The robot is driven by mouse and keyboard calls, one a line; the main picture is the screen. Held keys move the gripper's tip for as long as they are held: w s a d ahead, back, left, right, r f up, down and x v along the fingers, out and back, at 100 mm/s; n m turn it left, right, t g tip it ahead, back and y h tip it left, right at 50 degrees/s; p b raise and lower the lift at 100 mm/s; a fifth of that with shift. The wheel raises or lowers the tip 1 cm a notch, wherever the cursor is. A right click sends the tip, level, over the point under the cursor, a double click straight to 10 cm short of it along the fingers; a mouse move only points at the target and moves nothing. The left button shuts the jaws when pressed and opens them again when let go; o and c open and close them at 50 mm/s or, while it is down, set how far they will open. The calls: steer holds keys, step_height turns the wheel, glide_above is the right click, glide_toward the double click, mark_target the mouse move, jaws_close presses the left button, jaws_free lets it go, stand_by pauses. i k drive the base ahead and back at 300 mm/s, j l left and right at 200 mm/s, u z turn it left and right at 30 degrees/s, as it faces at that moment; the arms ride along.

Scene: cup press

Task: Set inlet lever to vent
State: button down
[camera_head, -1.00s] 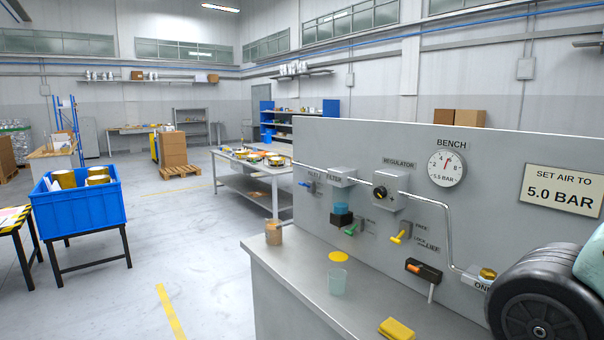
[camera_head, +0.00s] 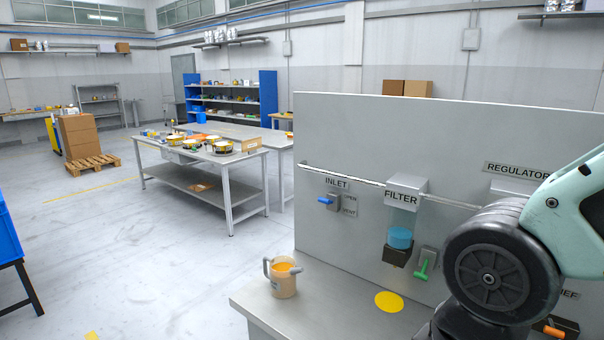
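The inlet lever (camera_head: 328,201) is a small blue handle on a grey valve body below the INLET label (camera_head: 337,184), at the left part of the grey panel (camera_head: 440,130). The handle points left and lies about level. A small plate (camera_head: 350,205) beside it carries position words, the lower one reading VENT. My arm covers the right side of the view, in front of the regulator area. My gripper is not in view.
The filter (camera_head: 401,238) and a green lever (camera_head: 422,268) are right of the inlet. A tan mug (camera_head: 283,279) with orange contents stands on the bench near its left end. A yellow disc (camera_head: 389,302) lies on the bench. Open floor (camera_head: 130,260) extends left.

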mark_target(323, 200)
steer(key=i+j, duration=0.2)
steer(key=i+j+z, duration=0.1)
steer(key=j, duration=0.35)
steer(key=i+j, duration=0.25)
steer(key=j+z, duration=0.05)
